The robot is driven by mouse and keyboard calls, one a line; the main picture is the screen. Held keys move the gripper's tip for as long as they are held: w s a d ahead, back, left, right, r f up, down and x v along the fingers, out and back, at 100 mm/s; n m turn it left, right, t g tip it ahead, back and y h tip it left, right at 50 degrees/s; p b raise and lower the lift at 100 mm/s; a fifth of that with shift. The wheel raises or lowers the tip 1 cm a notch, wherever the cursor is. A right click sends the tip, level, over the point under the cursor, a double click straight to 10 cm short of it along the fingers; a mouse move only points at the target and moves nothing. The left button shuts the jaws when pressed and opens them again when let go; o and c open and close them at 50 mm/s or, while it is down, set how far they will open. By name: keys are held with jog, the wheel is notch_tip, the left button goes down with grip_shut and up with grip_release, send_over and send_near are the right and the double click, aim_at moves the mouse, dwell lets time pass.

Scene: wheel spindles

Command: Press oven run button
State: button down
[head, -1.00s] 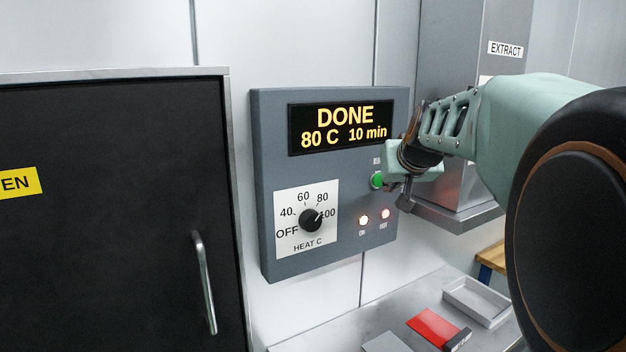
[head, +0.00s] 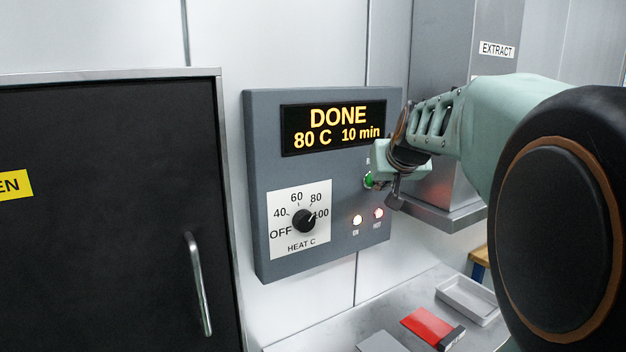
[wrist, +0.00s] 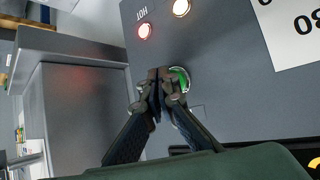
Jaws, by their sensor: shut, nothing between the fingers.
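The oven control panel (head: 330,255) is a grey box on the wall. Its display (head: 333,127) reads DONE, 80 C, 10 min. In the wrist view the green button (wrist: 181,79) shows just right of and behind my fingertips (wrist: 160,76). My gripper is shut and empty, its tips very close to the button. I cannot tell whether they touch it.
The heat knob (head: 304,221) points near 100. Two indicator lamps are lit, one white (head: 357,220) and one red (head: 378,214). The black oven door (head: 110,200) is at left. A grey EXTRACT duct (head: 440,120) stands close right of the panel. A red item (head: 426,324) and tray (head: 467,299) lie below.

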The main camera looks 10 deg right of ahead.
jog(key=shift+w+a, duration=0.15)
jog(key=shift+w, duration=0.2)
dwell(0.5)
dwell(0.3)
jog(key=shift+s+d+b, duration=0.3)
jog(key=shift+s+b, duration=0.25)
jog(key=shift+s, duration=0.2)
